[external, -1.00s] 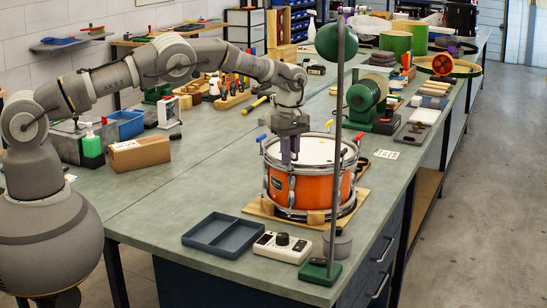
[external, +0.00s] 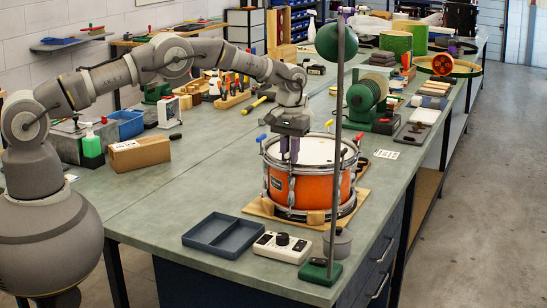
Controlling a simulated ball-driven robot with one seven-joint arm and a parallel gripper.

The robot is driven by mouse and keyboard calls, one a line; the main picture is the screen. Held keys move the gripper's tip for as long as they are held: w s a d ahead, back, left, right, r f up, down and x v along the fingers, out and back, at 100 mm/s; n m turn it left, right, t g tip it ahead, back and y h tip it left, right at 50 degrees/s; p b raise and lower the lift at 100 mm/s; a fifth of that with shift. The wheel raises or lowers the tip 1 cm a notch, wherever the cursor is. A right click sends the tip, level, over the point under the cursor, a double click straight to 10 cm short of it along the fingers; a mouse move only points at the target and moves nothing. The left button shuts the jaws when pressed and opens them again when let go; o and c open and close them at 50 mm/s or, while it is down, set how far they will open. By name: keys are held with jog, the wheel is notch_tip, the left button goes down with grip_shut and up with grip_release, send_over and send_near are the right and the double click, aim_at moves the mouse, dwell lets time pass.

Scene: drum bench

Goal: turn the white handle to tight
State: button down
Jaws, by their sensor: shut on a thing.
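The orange snare drum (external: 290,190) with a white head stands on a wooden board on the bench. My gripper (external: 289,160) points down over the drum's near left rim, its two purple fingers slightly apart. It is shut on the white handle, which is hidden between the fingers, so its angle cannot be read.
A grey stand pole (external: 336,180) with a green ball rises in front of the drum's right side. A divided tray (external: 222,234), a white control box (external: 283,246) and a grey pot (external: 338,243) lie in front. A cardboard box (external: 140,154) sits left; bench between is clear.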

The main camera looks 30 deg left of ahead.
jog(key=m, duration=0.4)
jog(key=shift+w+r+m, duration=0.1)
jog(key=shift+m, duration=0.2)
jog(key=m, duration=0.4)
jog(key=shift+m, duration=0.3)
jog(key=m, duration=0.4)
jog(key=shift+m, duration=2.4)
jog(key=c, duration=1.2)
grip_release()
jog(key=shift+o, duration=0.2)
